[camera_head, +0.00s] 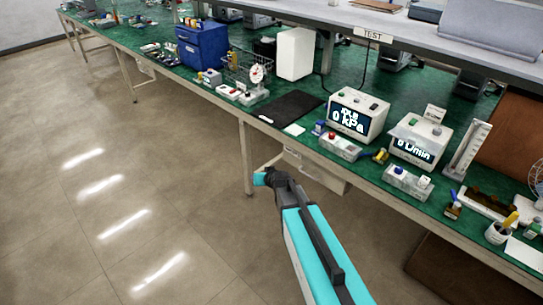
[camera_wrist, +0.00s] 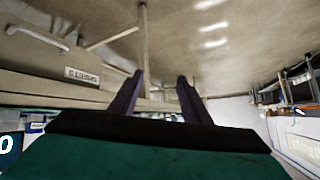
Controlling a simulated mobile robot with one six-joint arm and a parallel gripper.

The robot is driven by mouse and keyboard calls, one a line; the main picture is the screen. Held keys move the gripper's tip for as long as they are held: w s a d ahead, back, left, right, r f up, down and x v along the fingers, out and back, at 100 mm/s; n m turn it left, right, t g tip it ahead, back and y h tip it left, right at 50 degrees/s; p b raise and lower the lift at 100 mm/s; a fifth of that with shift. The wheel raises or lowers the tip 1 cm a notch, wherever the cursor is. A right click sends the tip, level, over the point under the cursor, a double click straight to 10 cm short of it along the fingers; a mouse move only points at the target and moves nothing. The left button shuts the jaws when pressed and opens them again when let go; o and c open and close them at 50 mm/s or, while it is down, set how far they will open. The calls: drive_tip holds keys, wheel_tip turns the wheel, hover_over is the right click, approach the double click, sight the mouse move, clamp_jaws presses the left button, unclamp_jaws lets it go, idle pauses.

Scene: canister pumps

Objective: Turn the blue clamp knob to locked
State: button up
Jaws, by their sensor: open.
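A small blue knob (camera_head: 319,127) stands on the green bench at the left end of a grey unit with a red button. Another blue knob (camera_head: 398,170) sits on a grey-white unit further right. I cannot tell which is the clamp knob, nor read a locked mark on either. My gripper (camera_head: 262,178) is in front of the bench's near edge, over the floor, apart from both knobs. In the wrist view my gripper (camera_wrist: 160,77) has its two dark fingers spread with nothing between them. No blue knob can be made out in the wrist view.
The green bench (camera_head: 225,98) carries a kPa meter (camera_head: 356,114), an L/min meter (camera_head: 420,142) and a dial gauge (camera_head: 257,74). A black mat (camera_head: 290,107) lies left of the kPa meter. A shelf overhangs the back. The floor (camera_head: 120,190) at left is clear.

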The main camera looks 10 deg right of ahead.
drive_tip(key=s+f+g, duration=0.5)
drive_tip(key=s+f, duration=0.3)
drive_tip(key=s, duration=0.9)
drive_tip(key=s+f+g+h+b, duration=0.1)
drive_tip(key=s+f+g, duration=0.4)
drive_tip(key=s, duration=1.2)
drive_tip(key=s+f+g, duration=0.5)
drive_tip(key=s+f, duration=0.8)
drive_tip(key=s, duration=0.5)
drive_tip(key=shift+n+g+h+b, duration=0.3)
drive_tip(key=shift+n+g+h, duration=0.1)
